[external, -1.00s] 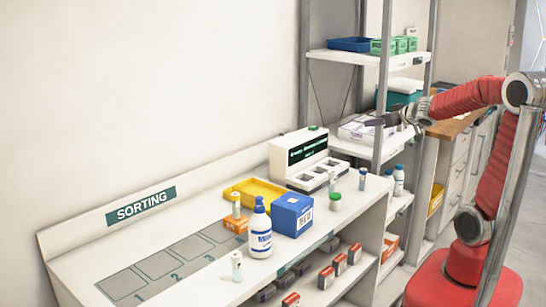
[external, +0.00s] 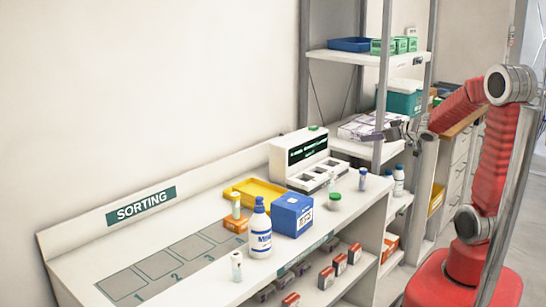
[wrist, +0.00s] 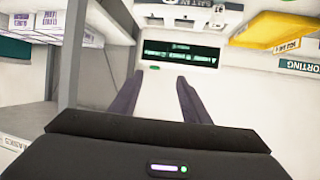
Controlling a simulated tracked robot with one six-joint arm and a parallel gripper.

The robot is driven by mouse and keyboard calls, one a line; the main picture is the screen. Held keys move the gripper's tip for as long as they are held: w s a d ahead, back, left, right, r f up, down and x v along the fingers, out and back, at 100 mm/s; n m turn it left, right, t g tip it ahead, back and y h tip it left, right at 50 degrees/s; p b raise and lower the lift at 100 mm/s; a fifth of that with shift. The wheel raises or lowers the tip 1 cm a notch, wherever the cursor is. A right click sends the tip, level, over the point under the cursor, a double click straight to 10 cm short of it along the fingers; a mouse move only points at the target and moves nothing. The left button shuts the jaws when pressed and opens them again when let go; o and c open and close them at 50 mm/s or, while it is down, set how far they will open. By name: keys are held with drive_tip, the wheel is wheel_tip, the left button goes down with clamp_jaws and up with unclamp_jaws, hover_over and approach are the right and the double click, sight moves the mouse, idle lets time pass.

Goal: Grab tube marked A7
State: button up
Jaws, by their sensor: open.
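My gripper (external: 372,137) is open and empty beside the metal shelving, above and behind the counter's right end. In the wrist view its dark fingers (wrist: 158,82) are apart, with no tube visible between them.
The white machine with a dark display (wrist: 182,52) lies ahead of the fingers. Shelf posts (external: 382,80) and purple-white boxes (external: 358,127) are close to my gripper. A pump bottle (external: 260,238), blue box (external: 293,214) and yellow tray (external: 262,188) stand on the counter.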

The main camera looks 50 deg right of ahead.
approach(355, 187)
drive_tip(key=shift+w+r, duration=1)
drive_tip(key=shift+w, duration=0.1)
drive_tip(key=shift+x, duration=1.3)
drive_tip(key=shift+w, duration=0.1)
drive_tip(key=shift+x, duration=2.45)
drive_tip(key=shift+c, duration=0.4)
clamp_jaws()
